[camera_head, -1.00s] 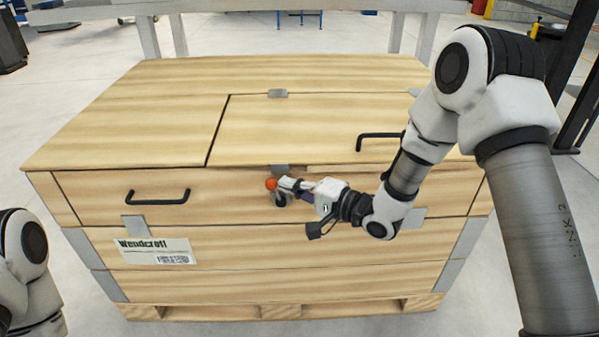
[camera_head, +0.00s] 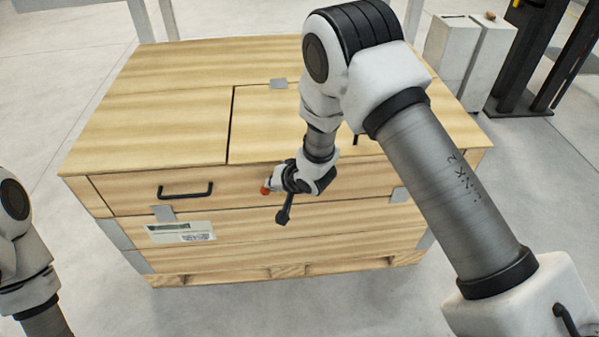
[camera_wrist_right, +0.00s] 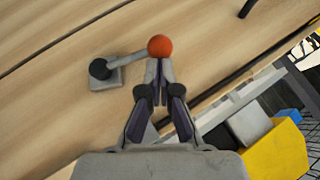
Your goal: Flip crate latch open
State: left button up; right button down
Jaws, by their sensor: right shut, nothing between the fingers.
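The wooden crate (camera_head: 110,165) stands in front of me. Its latch has a grey base plate (camera_wrist_right: 106,76) with a dark pivot, a grey lever (camera_wrist_right: 128,59) and an orange-red ball knob (camera_wrist_right: 160,46). The knob also shows on the crate's front in the head view (camera_head: 265,190), where my right wrist hides the rest of the latch. My right gripper (camera_wrist_right: 158,64) is shut and empty, with its fingertips right at the knob; I cannot tell whether they touch it. My left arm shows at the left edge, but its gripper is out of view.
A black handle (camera_head: 186,190) and a white label (camera_head: 180,232) are on the crate's front left. A grey clip (camera_head: 278,84) sits on the top. White boxes (camera_head: 468,55) stand behind at right. Clear floor (camera_head: 50,110) lies left of the crate.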

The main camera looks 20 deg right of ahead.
jog(key=shift+w+a+f+p, duration=0.25)
jog(key=shift+a+f+p, duration=0.5)
jog(key=shift+f, duration=0.25)
jog(key=shift+a+f, duration=0.1)
jog(key=shift+s+f, duration=0.1)
jog(key=r+p, duration=0.5)
jog(key=shift+w+d, duration=0.4)
jog(key=s+r, duration=0.6)
jog(key=r, duration=0.1)
jog(key=shift+b, duration=0.4)
jog(key=shift+d+r, duration=0.1)
